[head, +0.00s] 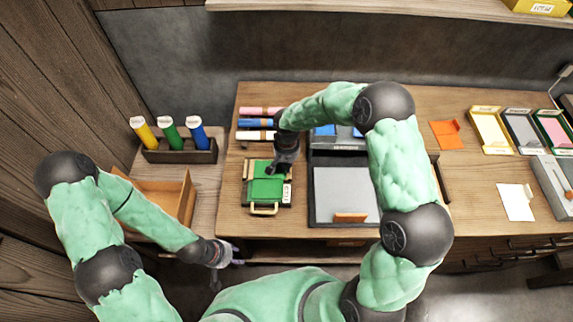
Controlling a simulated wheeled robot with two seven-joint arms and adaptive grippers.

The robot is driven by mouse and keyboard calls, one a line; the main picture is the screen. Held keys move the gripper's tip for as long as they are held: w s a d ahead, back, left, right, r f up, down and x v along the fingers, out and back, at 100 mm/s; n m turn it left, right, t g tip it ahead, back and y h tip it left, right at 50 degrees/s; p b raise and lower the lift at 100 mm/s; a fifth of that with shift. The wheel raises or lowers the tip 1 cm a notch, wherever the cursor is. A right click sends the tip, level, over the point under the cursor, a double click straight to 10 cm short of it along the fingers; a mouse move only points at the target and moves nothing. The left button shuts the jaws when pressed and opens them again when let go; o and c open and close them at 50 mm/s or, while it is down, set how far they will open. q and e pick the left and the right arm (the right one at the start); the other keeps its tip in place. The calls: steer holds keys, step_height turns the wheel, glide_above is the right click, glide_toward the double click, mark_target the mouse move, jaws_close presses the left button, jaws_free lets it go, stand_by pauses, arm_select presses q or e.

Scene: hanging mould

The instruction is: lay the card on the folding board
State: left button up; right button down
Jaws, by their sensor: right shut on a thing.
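My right gripper (281,170) points down over the back of the board and is shut on what looks like this card. Its fingers hide the contact, and I cannot tell whether the card touches the board. My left gripper (234,256) is low, in front of the desk edge, away from the board; its jaw opening is unclear.
A dark tray with a grey panel (342,192) stands right of the board, an orange piece (350,217) at its front. Pink, blue and white rolls (256,123) lie behind. A rack of coloured tubes (180,150) and wooden box (165,200) are left. Desk at right has free room.

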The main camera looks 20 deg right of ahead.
steer(key=shift+f, duration=0.1)
steer(key=c, duration=1.3)
jaws_free()
step_height(320, 180, up, 12)
steer(key=shift+r, duration=0.1)
